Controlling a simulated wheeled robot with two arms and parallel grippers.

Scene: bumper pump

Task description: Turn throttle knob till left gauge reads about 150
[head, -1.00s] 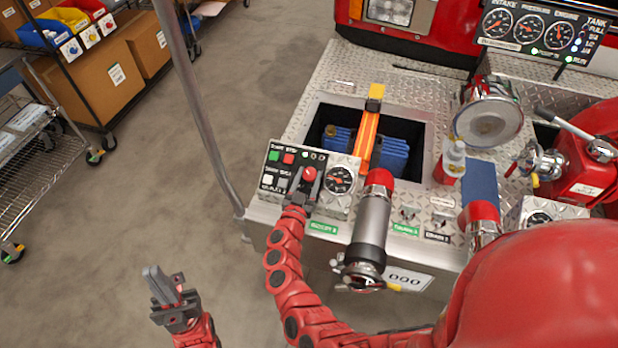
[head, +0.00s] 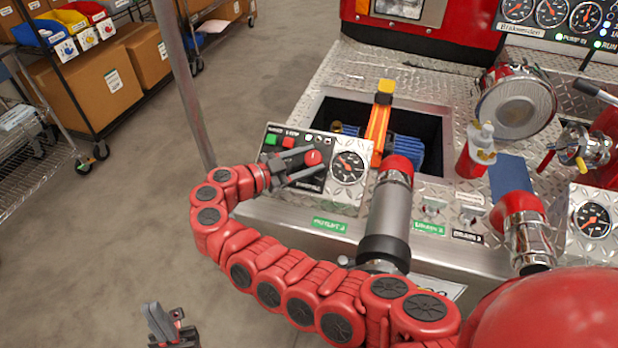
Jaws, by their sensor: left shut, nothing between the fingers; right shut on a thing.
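The red throttle knob (head: 313,158) sits on the control panel (head: 272,155) on the bumper. My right gripper (head: 303,164) comes at it from the left, shut with its fingers around the knob. A round gauge (head: 348,167) is just right of the knob, with a white-marked black face and a red needle; its numbers are too small to read. Another gauge (head: 593,219) is at the far right. In the raised panel, the leftmost gauge (head: 517,9) is partly cut by the top edge. My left gripper (head: 163,322) is shut and empty, low over the floor at the left.
A grey cylinder with a red end (head: 388,215) stands close right of the gauge. An orange-strapped recess (head: 440,125) lies behind the panel. A red and white bottle (head: 476,152) stands to its right. A metal pole (head: 185,80) rises at the left. Open floor lies left of the bumper.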

